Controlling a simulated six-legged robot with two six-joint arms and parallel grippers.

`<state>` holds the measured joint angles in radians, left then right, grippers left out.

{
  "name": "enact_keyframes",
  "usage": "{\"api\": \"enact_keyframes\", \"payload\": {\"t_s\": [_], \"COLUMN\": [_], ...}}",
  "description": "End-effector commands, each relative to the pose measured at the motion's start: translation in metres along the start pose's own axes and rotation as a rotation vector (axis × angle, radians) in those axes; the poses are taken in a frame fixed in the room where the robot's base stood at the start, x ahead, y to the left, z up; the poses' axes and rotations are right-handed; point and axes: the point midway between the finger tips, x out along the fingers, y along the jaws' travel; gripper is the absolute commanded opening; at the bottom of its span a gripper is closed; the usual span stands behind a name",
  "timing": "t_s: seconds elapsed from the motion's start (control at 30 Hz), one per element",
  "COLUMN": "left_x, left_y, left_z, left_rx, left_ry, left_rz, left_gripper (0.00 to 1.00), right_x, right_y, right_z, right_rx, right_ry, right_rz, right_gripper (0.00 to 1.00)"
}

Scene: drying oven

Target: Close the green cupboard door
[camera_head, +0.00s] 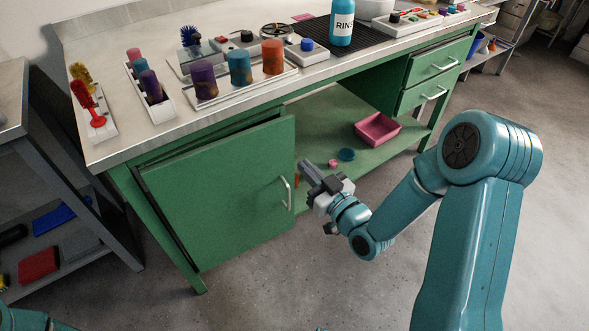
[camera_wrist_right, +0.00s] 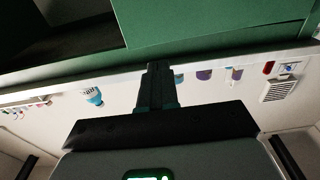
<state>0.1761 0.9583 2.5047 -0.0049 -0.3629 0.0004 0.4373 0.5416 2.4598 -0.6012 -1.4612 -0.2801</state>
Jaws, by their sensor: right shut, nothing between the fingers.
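The green cupboard door (camera_head: 215,195) is at the left front of the green bench, with a pale bar handle (camera_head: 286,192) near its right edge. The door looks slightly ajar, with a dark gap along its top. My right gripper (camera_head: 305,170) is shut and empty, just right of the door's free edge and handle. I cannot tell whether it touches the door. In the right wrist view the shut fingers (camera_wrist_right: 155,72) point toward the green front, where a green panel (camera_wrist_right: 210,22) fills the upper right. My left gripper is out of view.
The worktop (camera_head: 120,147) holds cups, brushes, trays and a blue bottle (camera_head: 342,22). A pink bin (camera_head: 377,129) stands on the open green shelf right of the door. A grey rack (camera_head: 95,205) stands close on the left. The floor in front is clear.

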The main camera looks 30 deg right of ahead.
Motion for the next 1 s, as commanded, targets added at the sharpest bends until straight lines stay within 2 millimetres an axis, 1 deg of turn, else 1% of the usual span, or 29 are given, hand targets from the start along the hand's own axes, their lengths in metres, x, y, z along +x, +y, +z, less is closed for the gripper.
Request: {"api": "enact_keyframes", "payload": {"t_s": [0.03, 0.1, 0.2, 0.27, 0.33, 0.47, 0.8, 0.9, 1.0], "left_x": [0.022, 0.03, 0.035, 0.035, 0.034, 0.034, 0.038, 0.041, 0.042], "left_y": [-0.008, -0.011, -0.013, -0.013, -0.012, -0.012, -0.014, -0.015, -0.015], "left_z": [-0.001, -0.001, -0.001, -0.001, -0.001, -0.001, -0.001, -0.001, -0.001], "left_rx": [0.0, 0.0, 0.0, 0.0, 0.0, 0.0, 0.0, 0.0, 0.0], "left_ry": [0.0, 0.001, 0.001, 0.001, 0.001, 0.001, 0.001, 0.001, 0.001], "left_rz": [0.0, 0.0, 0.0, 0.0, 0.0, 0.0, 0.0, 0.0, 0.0], "left_gripper": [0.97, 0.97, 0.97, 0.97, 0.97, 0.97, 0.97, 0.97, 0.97], "right_x": [-0.008, -0.015, -0.02, -0.019, -0.013, 0.008, 0.081, 0.097, 0.108], "right_y": [0.012, 0.023, 0.033, 0.036, 0.037, 0.037, 0.043, 0.045, 0.046], "right_z": [0.034, 0.051, 0.063, 0.064, 0.063, 0.062, 0.068, 0.069, 0.07], "right_rx": [0.008, 0.012, 0.014, 0.012, 0.011, 0.009, 0.01, 0.011, 0.01], "right_ry": [-0.026, -0.046, -0.059, -0.06, -0.06, -0.058, -0.059, -0.058, -0.06], "right_rz": [0.032, 0.06, 0.084, 0.09, 0.09, 0.086, 0.086, 0.086, 0.086], "right_gripper": [0.0, 0.0, 0.0, 0.0, 0.0, 0.0, 0.0, 0.0, 0.0]}}
